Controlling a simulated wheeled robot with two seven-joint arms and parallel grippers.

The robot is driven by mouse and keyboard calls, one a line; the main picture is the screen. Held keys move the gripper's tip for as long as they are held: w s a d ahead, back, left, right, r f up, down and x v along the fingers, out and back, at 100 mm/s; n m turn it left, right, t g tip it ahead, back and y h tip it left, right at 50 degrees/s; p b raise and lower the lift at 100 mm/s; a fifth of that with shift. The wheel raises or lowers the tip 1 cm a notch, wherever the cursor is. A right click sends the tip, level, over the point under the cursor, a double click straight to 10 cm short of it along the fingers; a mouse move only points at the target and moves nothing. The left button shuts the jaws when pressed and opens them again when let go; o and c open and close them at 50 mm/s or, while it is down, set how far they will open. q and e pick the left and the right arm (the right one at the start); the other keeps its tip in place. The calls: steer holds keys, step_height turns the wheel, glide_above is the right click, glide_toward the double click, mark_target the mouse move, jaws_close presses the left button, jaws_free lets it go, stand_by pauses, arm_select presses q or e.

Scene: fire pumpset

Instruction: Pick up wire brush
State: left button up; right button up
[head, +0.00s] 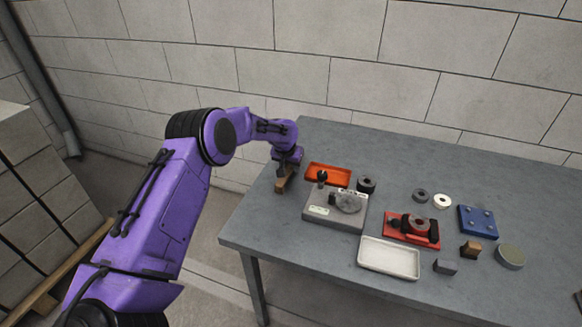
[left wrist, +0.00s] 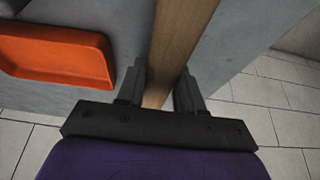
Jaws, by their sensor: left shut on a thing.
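My left gripper (head: 286,170) is at the left end of the grey table, left of the orange tray. It is shut on a wooden piece, which looks like the handle of the wire brush (head: 282,185). In the left wrist view the wooden handle (left wrist: 180,45) runs between the two fingers of the left gripper (left wrist: 160,95). The bristles are not visible in either view, and I cannot tell whether the brush is clear of the table. My right gripper is not in view.
An orange tray (head: 328,175) lies right of the gripper. Also on the table (head: 290,235) are a grey fixture (head: 320,212), a white tray (head: 389,265), a red fixture (head: 398,232), a blue block (head: 478,220) and several small parts. A block wall (head: 350,60) stands behind.

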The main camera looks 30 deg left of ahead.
arm_select(q)
steer(key=shift+r, duration=0.1)
steer(key=shift+r+b, duration=0.3)
steer(key=shift+w+r+b, duration=0.1)
steer(key=shift+r+b, duration=0.35)
steer(key=shift+r, duration=0.45)
steer(key=s+d+r+b, duration=0.2)
steer(key=s+d+r, duration=0.5)
steer(key=s+r, duration=0.3)
steer(key=shift+s+d+r, duration=0.25)
steer(key=shift+s+r, duration=0.1)
steer(key=shift+s, duration=0.65)
